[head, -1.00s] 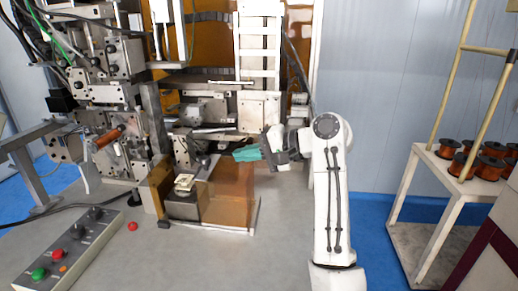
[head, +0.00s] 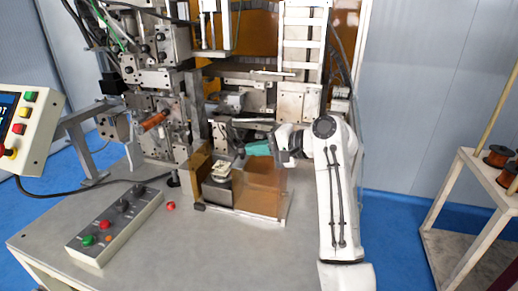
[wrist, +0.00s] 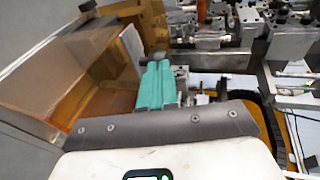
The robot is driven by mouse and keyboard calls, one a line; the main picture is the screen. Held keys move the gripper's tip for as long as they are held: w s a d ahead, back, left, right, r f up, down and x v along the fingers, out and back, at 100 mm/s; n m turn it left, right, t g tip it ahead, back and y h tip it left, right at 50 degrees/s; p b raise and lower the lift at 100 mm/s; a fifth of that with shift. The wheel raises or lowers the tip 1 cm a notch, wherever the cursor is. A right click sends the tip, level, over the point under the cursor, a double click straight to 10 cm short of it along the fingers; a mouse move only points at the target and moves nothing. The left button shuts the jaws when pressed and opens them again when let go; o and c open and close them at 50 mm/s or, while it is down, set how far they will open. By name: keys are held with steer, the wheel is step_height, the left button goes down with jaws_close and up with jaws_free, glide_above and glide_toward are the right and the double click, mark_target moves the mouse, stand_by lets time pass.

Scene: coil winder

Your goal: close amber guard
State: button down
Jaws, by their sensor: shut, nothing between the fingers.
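The amber guard (head: 262,187) is a translucent brown-orange box of panels on the grey machine table, around the right side of a small fixture. In the wrist view its amber panel (wrist: 62,75) fills the upper left. A pale part (head: 225,173) sits on the dark fixture block beside an amber side panel, uncovered from above. My gripper (head: 258,148) has teal fingers, which are shut and empty. It is at the guard's upper back edge in the head view. In the wrist view the teal fingers (wrist: 155,86) lie just right of the amber panel. I cannot tell whether they touch it.
The coil winder's metal mechanism (head: 160,80) stands behind and left, with a large amber panel (head: 255,40) at the back. A button box (head: 115,222) and a red knob (head: 171,206) lie on the table. A spool rack (head: 480,200) stands right.

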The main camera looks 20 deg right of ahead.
steer(key=w+a, duration=0.7)
steer(key=a, duration=0.3)
steer(key=shift+w+a, duration=0.2)
steer(key=shift+a+r, duration=0.1)
steer(key=shift+r, duration=0.1)
steer(key=shift+r+p, duration=0.1)
steer(key=shift+p, duration=0.2)
